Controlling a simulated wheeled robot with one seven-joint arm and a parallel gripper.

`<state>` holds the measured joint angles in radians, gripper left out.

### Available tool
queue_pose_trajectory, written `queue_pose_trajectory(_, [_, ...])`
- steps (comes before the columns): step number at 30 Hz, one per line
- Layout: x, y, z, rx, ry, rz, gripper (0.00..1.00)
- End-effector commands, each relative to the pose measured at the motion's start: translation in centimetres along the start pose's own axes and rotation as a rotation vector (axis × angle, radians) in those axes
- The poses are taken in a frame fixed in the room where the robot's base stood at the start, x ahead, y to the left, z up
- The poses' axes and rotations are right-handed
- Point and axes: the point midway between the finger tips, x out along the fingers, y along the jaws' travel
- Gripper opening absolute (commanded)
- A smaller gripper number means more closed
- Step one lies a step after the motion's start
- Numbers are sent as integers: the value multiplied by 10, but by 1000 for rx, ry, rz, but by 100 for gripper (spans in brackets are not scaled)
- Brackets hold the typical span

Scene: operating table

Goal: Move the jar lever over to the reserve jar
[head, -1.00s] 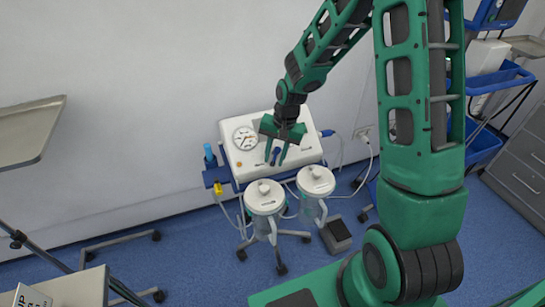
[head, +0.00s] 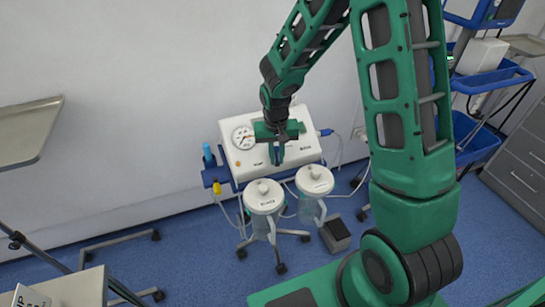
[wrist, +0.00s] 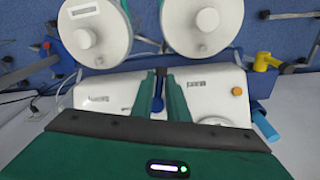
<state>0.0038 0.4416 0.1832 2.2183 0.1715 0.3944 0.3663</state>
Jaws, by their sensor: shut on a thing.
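The jar lever is a small dark blue handle on the sloping front panel of a white suction unit (head: 300,150). My gripper (head: 277,160) is over the middle of this panel, pointing down, its fingers shut on the lever. In the wrist view the blue lever (wrist: 158,104) shows between the two green fingers, which hide part of it. Two clear jars with white lids stand in front of the unit: a left jar (head: 264,196) and a right jar (head: 314,180). Their labels are too small to read, so I cannot tell which is the reserve jar.
A round gauge (head: 243,137) is on the panel's left. A yellow fitting (head: 217,188) and a blue bottle-like part (head: 208,153) are at the unit's left side. Hoses hang around the jars. A grey pedal (head: 336,235) is on the floor. A blue trolley (head: 480,140) stands right.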

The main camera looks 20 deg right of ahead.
Motion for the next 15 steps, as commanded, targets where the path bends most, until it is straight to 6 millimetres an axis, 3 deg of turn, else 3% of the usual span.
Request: queue_pose_trajectory(15, [1, 12, -3, -418, 97, 232, 0])
